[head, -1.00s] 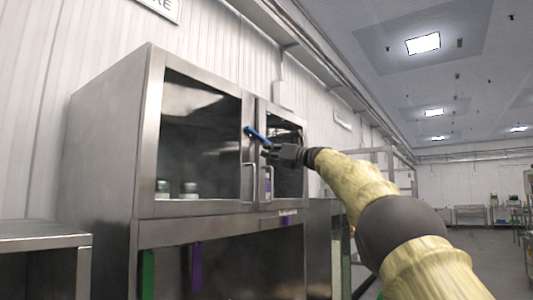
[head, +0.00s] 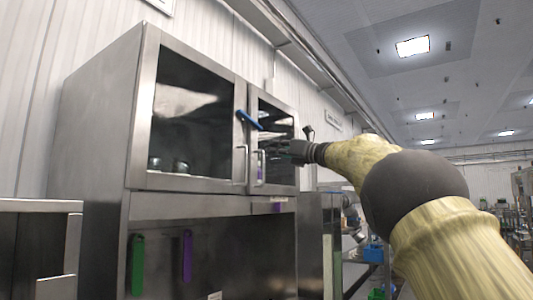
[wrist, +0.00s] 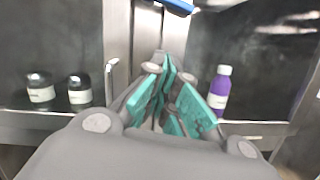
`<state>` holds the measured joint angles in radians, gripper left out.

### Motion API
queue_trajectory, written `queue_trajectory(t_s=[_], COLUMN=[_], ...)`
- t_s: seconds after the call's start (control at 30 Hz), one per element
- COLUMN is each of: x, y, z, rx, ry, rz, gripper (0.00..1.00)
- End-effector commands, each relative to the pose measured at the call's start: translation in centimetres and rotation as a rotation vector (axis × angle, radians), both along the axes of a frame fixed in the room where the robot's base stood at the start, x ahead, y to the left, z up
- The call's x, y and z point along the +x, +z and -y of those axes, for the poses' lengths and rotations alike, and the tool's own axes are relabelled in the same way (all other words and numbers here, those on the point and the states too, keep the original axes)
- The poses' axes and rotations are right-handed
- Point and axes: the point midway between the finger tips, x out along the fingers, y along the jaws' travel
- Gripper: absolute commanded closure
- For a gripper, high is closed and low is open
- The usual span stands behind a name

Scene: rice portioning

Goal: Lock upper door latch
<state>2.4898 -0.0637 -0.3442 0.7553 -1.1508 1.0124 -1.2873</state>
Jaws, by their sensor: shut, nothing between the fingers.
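The blue upper door latch (head: 249,120) sits across the seam of the two glass doors of the steel cabinet (head: 150,192). It is tilted, its right end lower, and both doors look closed. Its blue edge also shows at the top of the wrist view (wrist: 178,5). My gripper (head: 279,150) is shut and empty, below and right of the latch in the head view and apart from it. In the wrist view its teal finger pads (wrist: 168,85) are together in front of the door seam, below the latch.
Vertical door handles (head: 241,163) flank the seam close to my gripper. Dark jars (wrist: 79,91) and a purple bottle (wrist: 220,88) stand behind the glass. Green (head: 137,264) and purple (head: 187,255) items hang below the doors. A steel table (head: 40,206) stands at left.

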Motion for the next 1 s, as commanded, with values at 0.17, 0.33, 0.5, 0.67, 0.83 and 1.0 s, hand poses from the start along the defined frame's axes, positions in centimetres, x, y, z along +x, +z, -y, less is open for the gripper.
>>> queue_trajectory(t_s=[0.17, 0.33, 0.5, 0.67, 0.83, 1.0], x=[-1.2, -1.5, -1.5, -1.5, -1.5, -0.3], y=[-0.4, -0.5, -0.5, -0.5, -0.5, -2.7], z=[1.3, 1.7, 1.7, 1.7, 1.7, 2.2], rx=[0.000, -0.001, -0.001, -0.001, -0.001, 0.039], ry=[-0.001, 0.000, 0.000, 0.000, 0.000, -0.001], rz=[0.001, 0.001, 0.001, 0.001, 0.001, -0.048], gripper=[1.00, 1.00, 1.00, 1.00, 1.00, 1.00])
